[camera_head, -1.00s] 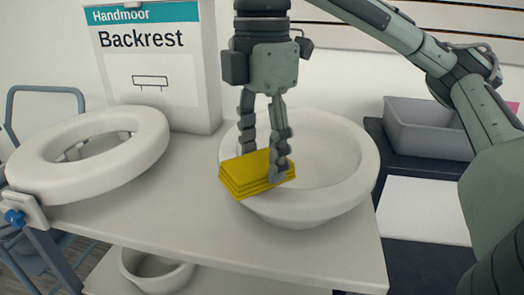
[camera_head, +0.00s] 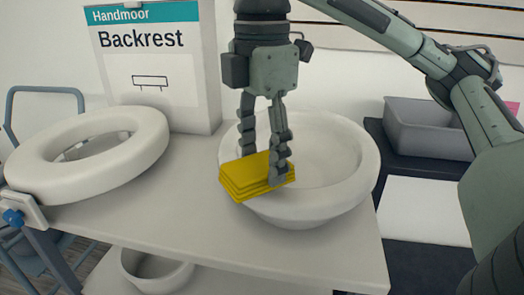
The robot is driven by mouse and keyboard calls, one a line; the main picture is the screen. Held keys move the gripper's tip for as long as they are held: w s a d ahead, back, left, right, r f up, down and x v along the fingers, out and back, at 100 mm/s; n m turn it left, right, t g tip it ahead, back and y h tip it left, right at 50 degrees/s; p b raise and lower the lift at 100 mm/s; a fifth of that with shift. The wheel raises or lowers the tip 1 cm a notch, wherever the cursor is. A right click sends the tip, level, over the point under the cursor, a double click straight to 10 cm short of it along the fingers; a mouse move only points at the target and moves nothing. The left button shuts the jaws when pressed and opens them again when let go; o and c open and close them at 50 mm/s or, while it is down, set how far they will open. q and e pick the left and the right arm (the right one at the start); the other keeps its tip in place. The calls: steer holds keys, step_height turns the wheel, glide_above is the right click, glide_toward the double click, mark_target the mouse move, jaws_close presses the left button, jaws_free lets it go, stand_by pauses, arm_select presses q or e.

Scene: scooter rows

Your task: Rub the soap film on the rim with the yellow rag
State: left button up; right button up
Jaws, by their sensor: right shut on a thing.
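A folded yellow rag (camera_head: 240,178) lies against the front-left rim of a white basin (camera_head: 345,198) on the pale table. My right gripper (camera_head: 263,172) points down from above and is shut on the rag, one finger in front and the other behind. The rag covers that part of the rim, and I cannot make out any soap film. The inside of the basin looks empty. My left gripper is not in view.
A white ring-shaped seat (camera_head: 60,185) lies at the table's left. A box labelled Backrest (camera_head: 150,75) stands behind it. A grey bin (camera_head: 425,125) sits on a dark surface at right. The table's front (camera_head: 200,240) is clear. A white bowl (camera_head: 160,275) is below.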

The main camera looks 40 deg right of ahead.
mark_target(289, 165)
steer(key=shift+f, duration=0.9)
steer(key=shift+s+d, duration=0.1)
steer(key=shift+s+d+r+p, duration=0.15)
steer(key=shift+s+d+p, duration=0.3)
steer(key=shift+s, duration=0.05)
steer(key=shift+s+d+p, duration=0.55)
steer(key=shift+s+d, duration=0.25)
steer(key=shift+s, duration=0.2)
steer(key=shift+p, duration=0.6)
steer(key=shift+w+a+p, duration=0.45)
steer(key=shift+p, duration=0.15)
steer(key=shift+w+a+p, duration=0.7)
steer(key=shift+w+p, duration=0.15)
steer(key=shift+p, duration=0.05)
steer(key=shift+w+a+f, duration=0.2)
steer(key=shift+w+f, duration=0.05)
